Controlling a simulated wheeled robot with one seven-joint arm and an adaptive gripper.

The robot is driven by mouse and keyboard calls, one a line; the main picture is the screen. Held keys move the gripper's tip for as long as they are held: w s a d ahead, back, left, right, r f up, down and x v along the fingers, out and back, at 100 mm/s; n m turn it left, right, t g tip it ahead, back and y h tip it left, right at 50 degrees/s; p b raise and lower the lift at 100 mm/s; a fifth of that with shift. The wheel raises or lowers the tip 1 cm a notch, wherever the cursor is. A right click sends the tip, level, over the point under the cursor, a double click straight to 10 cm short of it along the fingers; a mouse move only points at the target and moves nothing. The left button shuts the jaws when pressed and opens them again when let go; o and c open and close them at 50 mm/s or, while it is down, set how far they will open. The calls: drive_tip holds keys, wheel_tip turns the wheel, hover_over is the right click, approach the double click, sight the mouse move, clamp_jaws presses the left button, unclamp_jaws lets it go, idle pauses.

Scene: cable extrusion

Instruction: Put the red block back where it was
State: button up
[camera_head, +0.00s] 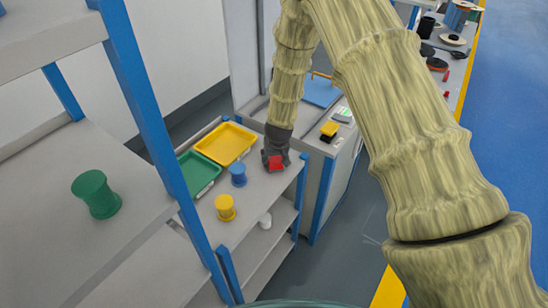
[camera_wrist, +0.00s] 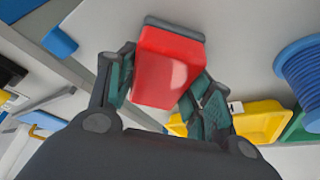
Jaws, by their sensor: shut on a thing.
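The red block (camera_head: 277,163) is between the fingers of my gripper (camera_head: 274,158), over the right part of the grey shelf top. In the wrist view the red block (camera_wrist: 167,66) fills the space between both fingers of my gripper (camera_wrist: 160,88), which are shut on its sides. A dark grey edge (camera_wrist: 175,27) shows at the block's far end; I cannot tell whether it belongs to the block. Whether the block touches the shelf surface is not clear.
A blue spool (camera_head: 238,175), a yellow spool (camera_head: 225,207), a yellow tray (camera_head: 226,142) and a green tray (camera_head: 197,172) share the shelf top (camera_head: 262,192). A blue upright (camera_head: 150,110) and a green spool (camera_head: 96,194) are at left. A grey cabinet (camera_head: 322,175) stands at right.

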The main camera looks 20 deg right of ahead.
drive_tip(key=o, duration=1)
drive_tip(key=shift+b+v, duration=1.25)
drive_tip(key=shift+v, duration=4.8)
